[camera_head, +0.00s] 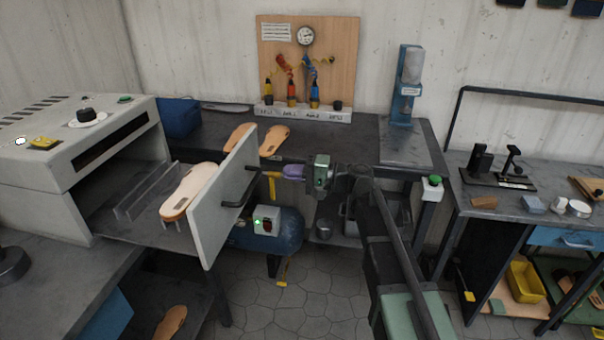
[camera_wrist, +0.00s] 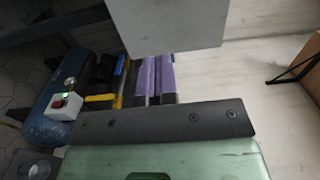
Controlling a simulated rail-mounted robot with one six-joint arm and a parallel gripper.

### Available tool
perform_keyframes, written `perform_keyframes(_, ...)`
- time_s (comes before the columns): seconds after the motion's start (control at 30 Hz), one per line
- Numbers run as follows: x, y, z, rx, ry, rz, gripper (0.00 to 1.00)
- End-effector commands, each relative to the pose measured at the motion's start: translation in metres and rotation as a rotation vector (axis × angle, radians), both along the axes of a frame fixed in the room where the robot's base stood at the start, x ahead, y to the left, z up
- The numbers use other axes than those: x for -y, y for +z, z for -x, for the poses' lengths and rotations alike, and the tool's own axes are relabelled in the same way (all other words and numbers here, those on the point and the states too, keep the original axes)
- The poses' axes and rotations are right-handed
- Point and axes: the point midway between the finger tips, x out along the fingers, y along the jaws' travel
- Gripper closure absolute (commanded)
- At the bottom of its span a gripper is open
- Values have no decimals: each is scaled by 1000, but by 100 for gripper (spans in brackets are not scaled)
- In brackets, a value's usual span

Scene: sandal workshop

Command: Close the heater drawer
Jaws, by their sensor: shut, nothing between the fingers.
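The heater (camera_head: 60,180) is a pale box with a dark slot and knobs at the left in the head view. Its drawer stands pulled out to the right. The upright pale drawer front (camera_head: 222,205) has a dark bar handle (camera_head: 241,190). A tan sandal sole (camera_head: 190,190) lies in the drawer, behind the front. My gripper (camera_head: 285,172), with purple fingers, is to the right of the drawer front, apart from it and pointing toward it. In the wrist view, the shut, empty fingers (camera_wrist: 153,62) reach toward a grey panel (camera_wrist: 175,22), which looks like the drawer front.
A blue tank (camera_head: 285,232) with a switch box (camera_head: 266,220) stands low behind the drawer. A back bench (camera_head: 345,132) carries two soles (camera_head: 258,138) and a tool board (camera_head: 335,60). A right bench (camera_head: 465,200) holds small items.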

Motion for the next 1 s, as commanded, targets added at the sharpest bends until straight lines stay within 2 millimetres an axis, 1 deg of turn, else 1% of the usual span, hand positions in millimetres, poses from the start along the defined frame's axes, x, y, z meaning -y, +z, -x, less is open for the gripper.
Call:
perform_keyframes(0.03,-12,0,-3,0,4,0,100)
perform_keyframes(0.2,-48,0,-11,0,3,1,100)
perform_keyframes(0.3,-64,0,-14,0,2,1,100)
perform_keyframes(0.4,-75,0,-17,0,1,1,100)
perform_keyframes(0.57,-82,0,-18,0,0,1,100)
perform_keyframes(0.87,-82,0,-18,0,0,1,100)
perform_keyframes(1.0,-81,0,-21,0,-8,1,100)
